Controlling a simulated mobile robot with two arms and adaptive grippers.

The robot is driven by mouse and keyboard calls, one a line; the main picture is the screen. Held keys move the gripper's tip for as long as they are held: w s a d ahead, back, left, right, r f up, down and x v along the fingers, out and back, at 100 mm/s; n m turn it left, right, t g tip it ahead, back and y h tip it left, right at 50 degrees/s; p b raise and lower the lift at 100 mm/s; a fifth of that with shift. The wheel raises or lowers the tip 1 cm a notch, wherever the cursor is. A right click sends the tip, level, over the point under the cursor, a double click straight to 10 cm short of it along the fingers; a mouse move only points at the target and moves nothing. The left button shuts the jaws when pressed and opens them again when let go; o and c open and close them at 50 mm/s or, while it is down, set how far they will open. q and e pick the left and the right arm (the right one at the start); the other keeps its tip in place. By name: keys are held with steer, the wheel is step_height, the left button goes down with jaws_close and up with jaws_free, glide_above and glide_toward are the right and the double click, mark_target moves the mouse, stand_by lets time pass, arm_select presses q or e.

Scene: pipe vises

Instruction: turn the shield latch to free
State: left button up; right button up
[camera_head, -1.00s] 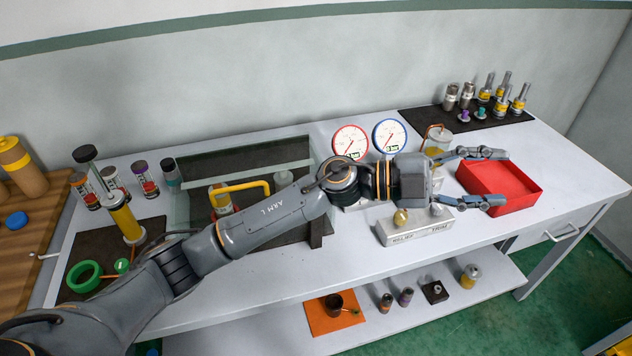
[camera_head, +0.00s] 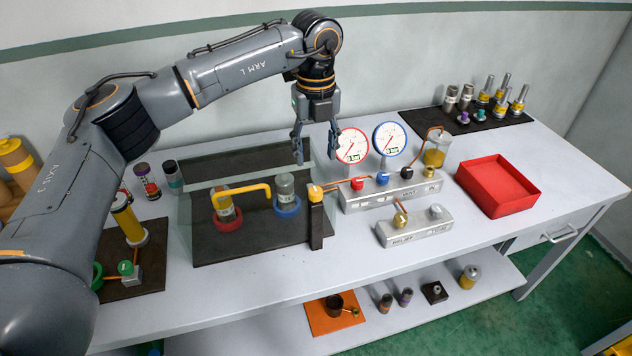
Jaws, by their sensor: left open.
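The clear shield (camera_head: 183,220) stands over a dark mat on the bench, with a yellow handle (camera_head: 240,191) across its front. A black post (camera_head: 316,228) stands at the shield's right front corner. On its top is an orange-yellow latch (camera_head: 315,191), with a small orange piece pointing right. My left gripper (camera_head: 316,155) points down, open and empty, above the latch in the picture and apart from it. Behind the shield are two metal cylinders, one on a red ring (camera_head: 228,222) and one on a blue ring (camera_head: 287,207). My right gripper is not in view.
Right of the post is a valve block (camera_head: 390,192) with coloured knobs, and a relief block (camera_head: 415,228) in front. Two gauges (camera_head: 352,145) stand behind. A red tray (camera_head: 497,186) is at the right. The bench front is clear.

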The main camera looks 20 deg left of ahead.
mark_target(316, 190)
arm_select(q)
step_height(316, 190, down, 10)
steer(key=p, duration=0.3)
jaws_close()
